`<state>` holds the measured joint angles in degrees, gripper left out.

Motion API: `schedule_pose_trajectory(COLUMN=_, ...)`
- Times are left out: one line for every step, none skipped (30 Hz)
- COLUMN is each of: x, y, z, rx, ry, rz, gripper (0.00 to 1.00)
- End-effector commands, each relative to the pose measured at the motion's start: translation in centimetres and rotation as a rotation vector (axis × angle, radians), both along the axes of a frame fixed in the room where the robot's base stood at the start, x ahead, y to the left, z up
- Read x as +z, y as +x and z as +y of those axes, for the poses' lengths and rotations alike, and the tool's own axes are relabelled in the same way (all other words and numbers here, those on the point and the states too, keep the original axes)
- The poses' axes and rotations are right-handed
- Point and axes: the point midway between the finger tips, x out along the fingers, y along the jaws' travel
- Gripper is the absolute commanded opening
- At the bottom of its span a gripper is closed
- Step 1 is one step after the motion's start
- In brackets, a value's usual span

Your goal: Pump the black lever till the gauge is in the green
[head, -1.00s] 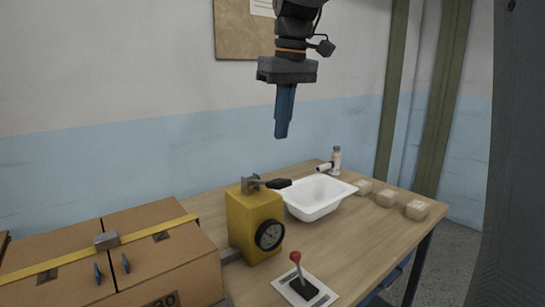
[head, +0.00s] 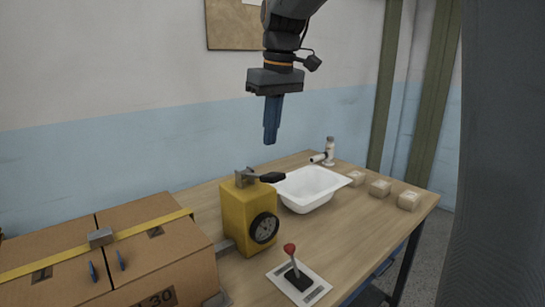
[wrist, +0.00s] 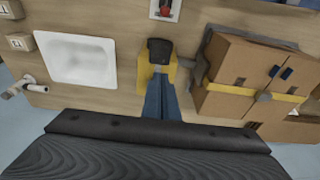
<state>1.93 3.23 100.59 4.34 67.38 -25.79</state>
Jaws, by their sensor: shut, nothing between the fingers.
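The yellow pump box (head: 247,218) stands on the wooden table, with a round dark gauge (head: 264,228) on its front face. The needle and any green zone are too small to read. The black lever (head: 270,177) sticks out to the right from the metal bracket on top of the box, about level. My gripper (head: 270,143) is shut and empty, pointing down above the lever and apart from it. In the wrist view, the closed blue fingers (wrist: 159,83) point toward the black lever end (wrist: 159,50), and the yellow box (wrist: 146,74) is partly hidden behind them.
A white basin (head: 308,190) stands right of the pump. A red-knobbed joystick (head: 291,255) on a plate is in front. Large cardboard boxes (head: 150,250) with yellow straps are at left. Several small parcels (head: 380,188) and a white fitting (head: 329,152) are on the table's right and back.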

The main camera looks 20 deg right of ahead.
Motion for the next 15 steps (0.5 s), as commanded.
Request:
schedule_pose_trajectory(x=-1.0, y=0.0, z=0.1, rx=0.0, ry=0.0, rz=0.004, gripper=0.0)
schedule_pose_trajectory(x=-1.6, y=0.1, z=0.1, rx=0.001, ry=0.001, rz=0.006, gripper=0.0)
schedule_pose_trajectory(x=-2.3, y=0.3, z=0.2, rx=0.0, ry=0.0, rz=0.004, gripper=0.0)
schedule_pose_trajectory(x=-2.8, y=0.3, z=0.2, rx=0.0, ry=0.0, rz=0.004, gripper=0.0)
schedule_pose_trajectory(x=-3.4, y=0.4, z=0.3, rx=0.0, ry=0.0, rz=0.004, gripper=0.0)
schedule_pose_trajectory(x=-3.9, y=0.1, z=0.1, rx=-0.001, ry=0.0, rz=0.005, gripper=0.0)
schedule_pose_trajectory(x=-4.3, y=0.0, z=0.1, rx=-0.001, ry=0.0, rz=0.005, gripper=0.0)
schedule_pose_trajectory(x=-4.7, y=-0.1, z=0.0, rx=-0.001, ry=0.0, rz=0.005, gripper=0.0)
schedule_pose_trajectory(x=-5.2, y=-0.2, z=-0.1, rx=-0.001, ry=0.0, rz=0.002, gripper=0.0)
schedule_pose_trajectory(x=-5.5, y=-0.3, z=-0.1, rx=-0.001, ry=0.0, rz=0.003, gripper=0.0)
schedule_pose_trajectory(x=-5.8, y=-0.4, z=-0.1, rx=-0.001, ry=0.0, rz=0.003, gripper=0.0)
schedule_pose_trajectory(x=-6.1, y=-0.4, z=-0.2, rx=-0.001, ry=0.0, rz=0.001, gripper=0.0)
schedule_pose_trajectory(x=-6.3, y=-0.5, z=-0.2, rx=-0.001, ry=0.0, rz=0.001, gripper=0.0)
schedule_pose_trajectory(x=-6.5, y=-0.5, z=-0.2, rx=-0.001, ry=0.0, rz=0.002, gripper=0.0)
schedule_pose_trajectory(x=-6.7, y=-0.6, z=-0.2, rx=0.0, ry=0.0, rz=0.001, gripper=0.0)
